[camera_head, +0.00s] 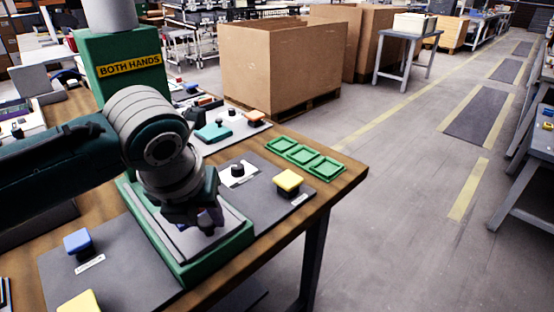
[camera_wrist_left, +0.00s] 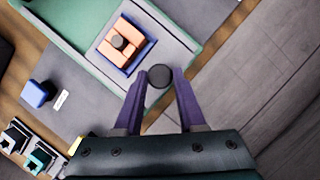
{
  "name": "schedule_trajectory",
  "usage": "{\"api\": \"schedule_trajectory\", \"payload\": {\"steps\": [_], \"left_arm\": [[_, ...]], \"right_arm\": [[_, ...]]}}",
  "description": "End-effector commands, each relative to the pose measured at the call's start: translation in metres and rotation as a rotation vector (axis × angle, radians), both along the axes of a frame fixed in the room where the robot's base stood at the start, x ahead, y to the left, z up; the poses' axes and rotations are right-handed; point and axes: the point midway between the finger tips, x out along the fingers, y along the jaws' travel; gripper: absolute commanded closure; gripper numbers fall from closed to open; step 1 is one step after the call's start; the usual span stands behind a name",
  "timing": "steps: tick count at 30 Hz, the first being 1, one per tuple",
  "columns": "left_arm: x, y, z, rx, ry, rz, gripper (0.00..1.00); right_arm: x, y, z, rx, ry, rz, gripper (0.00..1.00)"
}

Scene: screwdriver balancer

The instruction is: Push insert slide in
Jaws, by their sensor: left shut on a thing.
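My left gripper (camera_head: 203,218) is low over the front end of the grey slide (camera_head: 228,229), which lies in the green press base (camera_head: 203,268). In the left wrist view its two purple fingers (camera_wrist_left: 160,84) are shut on a dark round knob (camera_wrist_left: 160,75) at the end of the slide. An orange insert (camera_wrist_left: 112,52) with a dark round top sits in a blue-edged seat on the slide, apart from the fingers. In the head view my gripper and arm hide the insert. My right gripper is in neither view.
The green press column (camera_head: 120,83) labelled BOTH HANDS stands behind. A blue button (camera_head: 78,241) and a yellow button (camera_head: 289,181) flank the base. Green trays (camera_head: 302,156) lie at the table's far right corner. Open floor lies beyond the table's right edge.

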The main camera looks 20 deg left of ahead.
Motion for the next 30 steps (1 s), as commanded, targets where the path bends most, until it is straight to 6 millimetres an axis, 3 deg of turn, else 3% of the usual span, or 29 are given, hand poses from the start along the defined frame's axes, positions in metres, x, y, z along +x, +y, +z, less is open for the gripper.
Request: {"api": "schedule_trajectory", "payload": {"steps": [3, 30], "left_arm": [[-0.0001, 0.0003, 0.0, 0.001, 0.0, 0.0, 1.0], [-0.0002, 0.0002, 0.0001, 0.0, 0.001, 0.0, 1.0]], "right_arm": [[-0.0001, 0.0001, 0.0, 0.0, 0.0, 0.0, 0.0], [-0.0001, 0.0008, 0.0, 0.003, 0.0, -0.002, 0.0]]}}
